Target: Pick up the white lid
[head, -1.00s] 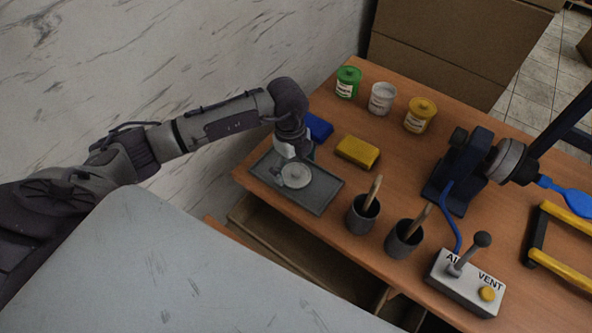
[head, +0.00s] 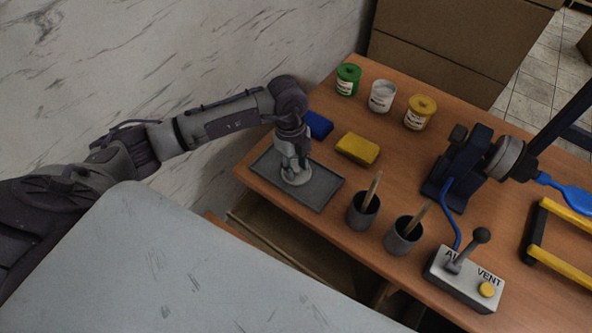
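The white lid (head: 297,181) lies on the grey tray (head: 323,193) at the left end of the wooden table. My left gripper (head: 295,171) points down right over the lid and covers much of it; its fingers are at or very close to it. The frame is too small to show whether the fingers are closed on the lid. The lid looks to be still at tray level. A white paint pot (head: 382,97) stands at the back of the table. My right gripper is not in view.
A blue sponge (head: 319,125) and a yellow sponge (head: 357,149) lie behind the tray. Two dark cups with wooden handles (head: 363,213) stand right of it. Green (head: 348,80) and yellow (head: 420,113) pots flank the white one. A lever box (head: 465,280) sits at the front right.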

